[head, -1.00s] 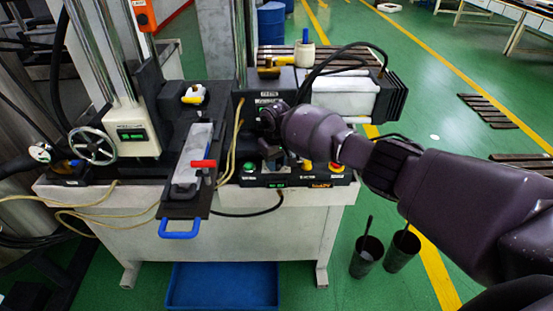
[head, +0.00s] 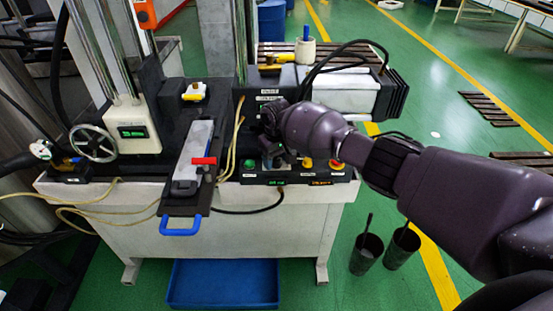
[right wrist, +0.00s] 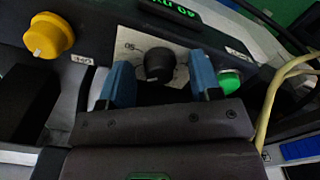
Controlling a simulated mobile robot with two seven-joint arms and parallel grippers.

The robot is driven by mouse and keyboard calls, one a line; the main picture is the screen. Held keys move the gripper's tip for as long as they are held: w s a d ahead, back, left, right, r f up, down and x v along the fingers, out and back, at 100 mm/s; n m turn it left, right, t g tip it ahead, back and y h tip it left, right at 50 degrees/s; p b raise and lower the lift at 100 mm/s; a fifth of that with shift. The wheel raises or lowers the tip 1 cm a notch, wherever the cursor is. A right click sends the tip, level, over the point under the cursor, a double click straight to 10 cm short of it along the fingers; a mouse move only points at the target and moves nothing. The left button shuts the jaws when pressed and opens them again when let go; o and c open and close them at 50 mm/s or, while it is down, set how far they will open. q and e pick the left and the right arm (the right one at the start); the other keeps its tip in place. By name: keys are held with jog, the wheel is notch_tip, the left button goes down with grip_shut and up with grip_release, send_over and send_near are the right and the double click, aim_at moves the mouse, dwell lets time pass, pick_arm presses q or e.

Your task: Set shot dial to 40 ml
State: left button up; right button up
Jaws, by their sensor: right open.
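The shot dial (right wrist: 159,66) is a black round knob on a pale scale plate in the right wrist view. My right gripper (right wrist: 161,78) is open, its two blue fingers on either side of the knob, with gaps visible. A green-lit display (right wrist: 173,10) beyond the knob appears upside down and seems to read 40 ml. In the head view my right gripper (head: 274,158) is at the control panel (head: 298,175) and hides the dial. The panel's green readout (head: 277,183) is too small to read surely. My left gripper is not in view.
A yellow knob (right wrist: 48,36) and a green button (right wrist: 230,82) flank the dial. A tray with a blue handle (head: 181,228) and red lever (head: 204,161) juts out left of the panel. Cream cables (head: 236,140) run between them. Dark cups (head: 367,255) stand on the floor.

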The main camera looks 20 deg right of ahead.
aim_at(276, 159)
notch_tip(276, 159, up, 11)
jog(key=shift+f+p, duration=0.15)
jog(key=shift+p, duration=0.3)
jog(key=shift+w, duration=0.1)
